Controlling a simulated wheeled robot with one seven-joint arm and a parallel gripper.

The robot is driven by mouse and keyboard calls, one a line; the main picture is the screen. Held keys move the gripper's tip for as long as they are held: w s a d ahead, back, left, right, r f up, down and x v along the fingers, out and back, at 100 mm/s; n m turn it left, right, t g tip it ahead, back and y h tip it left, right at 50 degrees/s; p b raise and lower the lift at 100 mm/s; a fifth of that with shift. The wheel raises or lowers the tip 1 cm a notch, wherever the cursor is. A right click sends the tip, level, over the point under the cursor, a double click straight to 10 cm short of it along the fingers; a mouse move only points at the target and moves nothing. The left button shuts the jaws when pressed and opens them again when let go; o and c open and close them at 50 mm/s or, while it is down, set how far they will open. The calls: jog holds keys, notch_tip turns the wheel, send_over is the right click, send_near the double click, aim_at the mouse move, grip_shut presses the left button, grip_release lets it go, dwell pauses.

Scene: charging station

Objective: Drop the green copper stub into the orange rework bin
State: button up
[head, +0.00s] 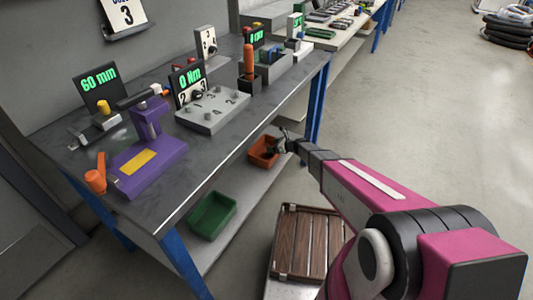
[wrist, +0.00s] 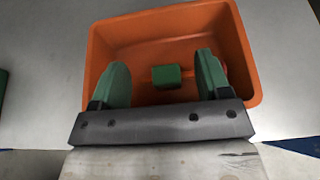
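The orange rework bin (head: 264,151) is on the shelf under the workbench in the head view. It fills much of the wrist view (wrist: 245,75), seen from above. The green copper stub (wrist: 166,76) shows as a small green block within the bin's outline, between my fingers in the picture and apart from both. It seems to lie on the bin floor, though its exact height is hard to tell. My gripper (wrist: 161,64) is open, its fingers spread over the bin. In the head view my gripper (head: 284,142) is at the bin's right side; the stub is not visible there.
A green bin (head: 211,215) stands on the same shelf (head: 238,184), left of the orange one. The workbench (head: 185,160) overhangs the shelf. A wooden pallet (head: 305,243) is below my arm.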

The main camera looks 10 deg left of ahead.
jog(key=v, duration=1)
jog(key=shift+d+r, duration=0.15)
jog(key=shift+d, duration=0.2)
jog(key=shift+s, duration=0.1)
